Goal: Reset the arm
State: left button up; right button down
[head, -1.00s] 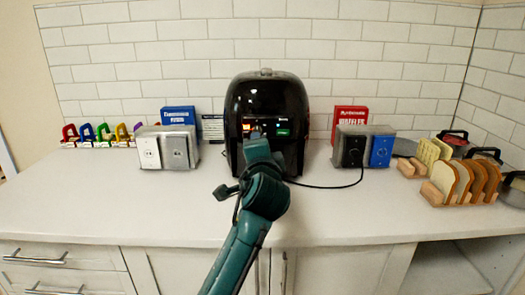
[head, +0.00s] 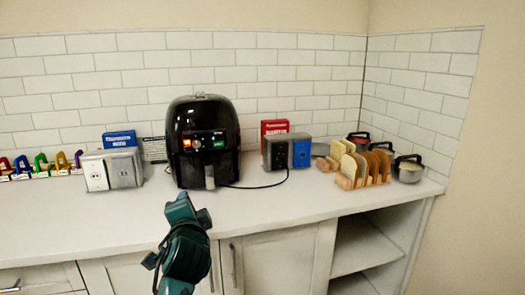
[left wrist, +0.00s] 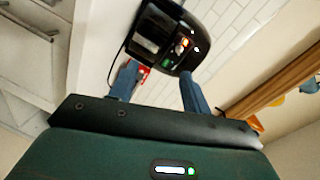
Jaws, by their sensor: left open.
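My left arm rises from the bottom of the head view, in front of the counter. Its gripper (head: 184,207) points toward the black air fryer (head: 200,110) and is apart from it. In the left wrist view the two blue fingers of the left gripper (left wrist: 158,74) are spread with nothing between them. The air fryer (left wrist: 165,38) shows tilted beyond the fingers, with its lit panel. My right gripper is not in view.
The white counter (head: 110,220) has clear room along its front. A toast rack (head: 365,168) and small pots (head: 408,168) sit at the right end.

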pick_arm(q)
jog(key=s+d+f+n+g+h+p, duration=0.1)
jog(key=s+f+n+g+h, duration=0.1)
jog(key=s+f, duration=0.6)
jog(key=s+f+n+g+h+p, duration=0.1)
jog(key=s+f+h+p, duration=0.2)
jog(key=f, duration=0.8)
jog(key=s+f+n+g+h, duration=0.1)
jog(key=s+f+n, duration=0.1)
jog(key=s, duration=0.7)
jog(key=s+d+f+n+g+h, duration=0.1)
jog(key=s+f+n, duration=0.2)
jog(key=s, duration=0.6)
notch_tip(320, 180, down, 2)
jog(key=shift+s+f+n+p, duration=0.25)
jog(key=shift+s+n+p, duration=0.05)
jog(key=shift+s, duration=0.05)
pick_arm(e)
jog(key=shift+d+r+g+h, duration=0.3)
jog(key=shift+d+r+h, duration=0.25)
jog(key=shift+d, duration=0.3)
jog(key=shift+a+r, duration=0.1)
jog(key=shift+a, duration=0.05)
pick_arm(q)
jog(key=shift+c, duration=0.6)
